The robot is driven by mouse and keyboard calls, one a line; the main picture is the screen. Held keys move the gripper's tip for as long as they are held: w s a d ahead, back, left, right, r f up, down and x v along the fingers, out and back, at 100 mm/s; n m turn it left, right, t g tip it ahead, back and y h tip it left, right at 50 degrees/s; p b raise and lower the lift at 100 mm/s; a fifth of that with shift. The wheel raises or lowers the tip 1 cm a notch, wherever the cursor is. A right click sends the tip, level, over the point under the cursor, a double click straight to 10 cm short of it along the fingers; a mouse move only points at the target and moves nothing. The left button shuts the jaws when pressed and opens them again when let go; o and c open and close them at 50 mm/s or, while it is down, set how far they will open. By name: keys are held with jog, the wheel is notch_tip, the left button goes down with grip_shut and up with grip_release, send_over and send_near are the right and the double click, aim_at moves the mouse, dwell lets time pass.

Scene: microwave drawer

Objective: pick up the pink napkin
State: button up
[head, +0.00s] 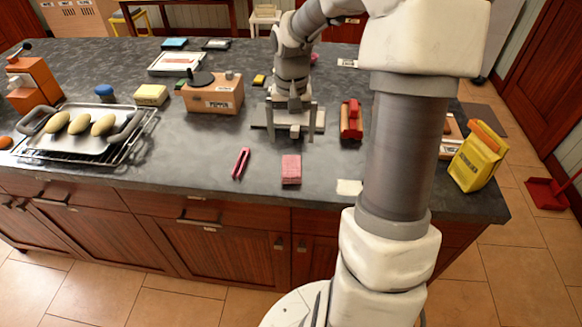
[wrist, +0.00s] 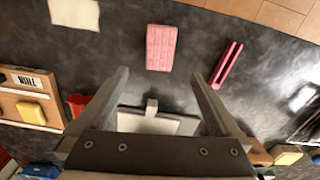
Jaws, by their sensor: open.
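The pink napkin (head: 291,169) is a folded, checked rectangle lying flat on the dark countertop (head: 215,170) near its front edge. It also shows at the top middle of the wrist view (wrist: 161,47), ahead of the fingertips and apart from them. My gripper (head: 290,134) is above the counter, farther back than the napkin in the head view. In the wrist view its two fingers (wrist: 160,75) are spread wide with nothing between them.
Pink tongs (head: 241,163) lie left of the napkin. A white cloth (head: 349,187) lies to its right. A red-topped object (head: 351,120), a grey board (head: 262,118) and a brown box (head: 213,95) stand farther back. A rack with a tray (head: 90,140) is at left.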

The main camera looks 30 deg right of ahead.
send_over(292, 165)
jog(key=f, duration=0.4)
jog(key=shift+w+d, duration=0.1)
jog(key=shift+w, duration=0.25)
jog(key=f, duration=0.5)
jog(key=shift+s+a+f, duration=0.1)
jog(key=shift+s+a, duration=0.1)
jog(key=shift+s, duration=0.1)
jog(key=c, duration=1.4)
